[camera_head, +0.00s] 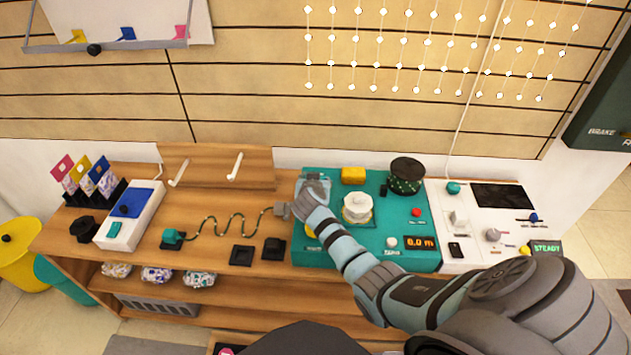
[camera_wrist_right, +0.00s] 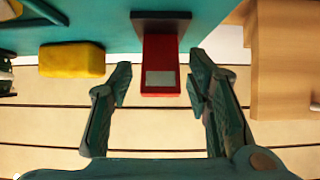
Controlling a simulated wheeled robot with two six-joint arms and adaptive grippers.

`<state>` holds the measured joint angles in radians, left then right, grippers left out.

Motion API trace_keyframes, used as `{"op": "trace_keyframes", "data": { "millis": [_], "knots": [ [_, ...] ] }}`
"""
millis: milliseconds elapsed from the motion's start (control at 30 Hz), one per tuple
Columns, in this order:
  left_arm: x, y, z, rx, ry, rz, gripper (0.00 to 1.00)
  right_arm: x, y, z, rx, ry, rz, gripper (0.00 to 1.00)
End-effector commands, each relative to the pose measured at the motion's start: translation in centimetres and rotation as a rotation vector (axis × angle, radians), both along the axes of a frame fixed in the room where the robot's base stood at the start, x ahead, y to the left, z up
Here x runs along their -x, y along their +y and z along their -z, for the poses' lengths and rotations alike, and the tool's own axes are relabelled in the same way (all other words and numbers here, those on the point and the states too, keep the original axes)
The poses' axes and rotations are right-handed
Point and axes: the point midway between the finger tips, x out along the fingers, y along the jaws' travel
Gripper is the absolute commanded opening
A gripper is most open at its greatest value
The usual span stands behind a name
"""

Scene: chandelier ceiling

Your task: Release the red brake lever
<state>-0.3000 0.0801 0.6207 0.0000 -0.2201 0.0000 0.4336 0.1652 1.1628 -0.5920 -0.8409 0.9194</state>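The red brake lever (camera_wrist_right: 160,62) shows in the right wrist view, with a grey patch on its face and a dark base against the teal board (camera_wrist_right: 110,35). My right gripper (camera_wrist_right: 158,85) is open, with one finger on each side of the lever's lower end. Gaps show between the fingers and the lever. In the head view my right gripper (camera_head: 313,182) is over the back left part of the teal board (camera_head: 335,259), and I cannot make out the lever there. My left gripper is not in view.
A yellow block (camera_head: 353,175) and a dark round container (camera_head: 406,176) stand along the board's back. A white spool (camera_head: 357,207) is in its middle. A wooden rack (camera_head: 215,166) is at left. A dark green panel marked BRAKE (camera_head: 600,105) is at upper right.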

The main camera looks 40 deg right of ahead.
Motion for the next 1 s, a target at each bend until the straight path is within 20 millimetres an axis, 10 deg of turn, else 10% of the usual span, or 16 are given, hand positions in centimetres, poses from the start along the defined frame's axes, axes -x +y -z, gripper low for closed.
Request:
{"op": "trace_keyframes", "data": {
  "millis": [633,1000],
  "knots": [
    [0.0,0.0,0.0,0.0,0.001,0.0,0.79,7.1,6.1,-5.7,-0.002,0.0,-0.001,0.45],
    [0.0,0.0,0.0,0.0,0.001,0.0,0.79,7.8,6.6,-6.3,0.0,0.001,0.001,0.45]
  ]
}}
